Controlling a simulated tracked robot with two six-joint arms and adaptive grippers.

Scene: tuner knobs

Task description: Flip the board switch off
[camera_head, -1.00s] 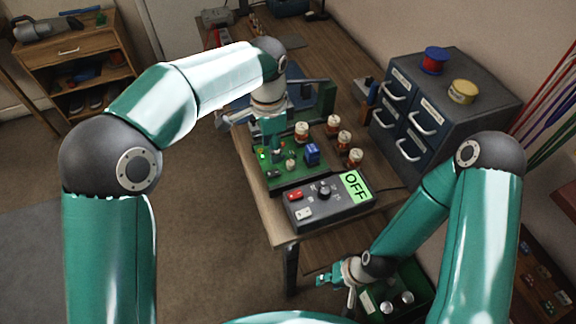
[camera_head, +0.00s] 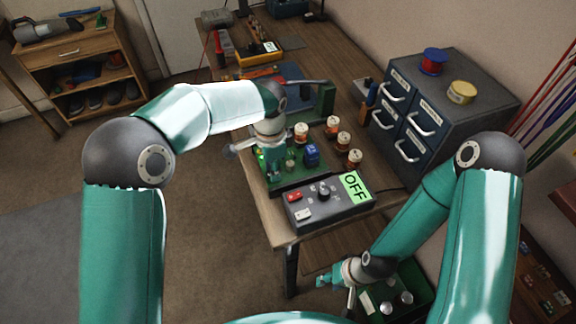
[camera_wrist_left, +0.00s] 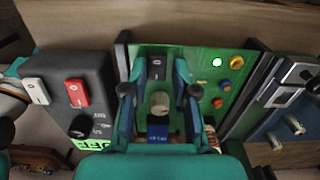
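The green circuit board (camera_head: 318,178) lies on the workbench. In the left wrist view, it (camera_wrist_left: 205,105) carries a black rocker switch (camera_wrist_left: 157,68), a grey knob (camera_wrist_left: 159,102), a blue block (camera_wrist_left: 157,132) and a bright lit lamp (camera_wrist_left: 217,62). My left gripper (camera_head: 277,172) is over the board's left part and hides the switch in the head view. In the left wrist view, its fingers (camera_wrist_left: 158,88) are spread, with the switch and knob showing between them. Contact cannot be told. My right gripper (camera_head: 335,288) hangs low beside the bench, open and empty.
A dark control box (camera_head: 330,204) with red and white rockers, a knob and a green OFF display (camera_head: 355,186) stands just in front of the board. A drawer cabinet (camera_head: 440,115) is further right.

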